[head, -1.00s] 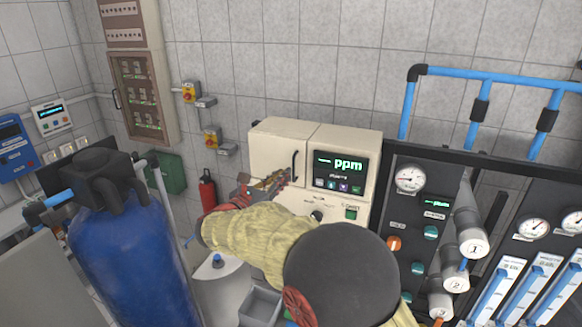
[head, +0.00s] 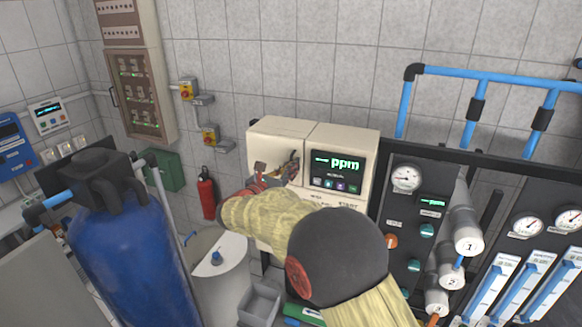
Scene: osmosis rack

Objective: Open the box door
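The cream box (head: 262,130) with a lit ppm screen (head: 336,171) is mounted by the tiled wall in the middle of the head view. Its door is the plain left half (head: 268,146), which looks shut. The door's dark upright handle (head: 296,163) is on its right side, near the screen. My gripper (head: 278,174) is in front of the door with its tips at or close to the handle. My sleeved arm hides most of the gripper and the lower door. I cannot tell whether the fingers touch or hold the handle.
A blue tank (head: 135,250) stands at the left. A black gauge panel (head: 400,215) with pipes stands at the right. A grey bin (head: 260,303) and a white round-topped container (head: 222,262) are below. A red extinguisher (head: 207,195) stands behind.

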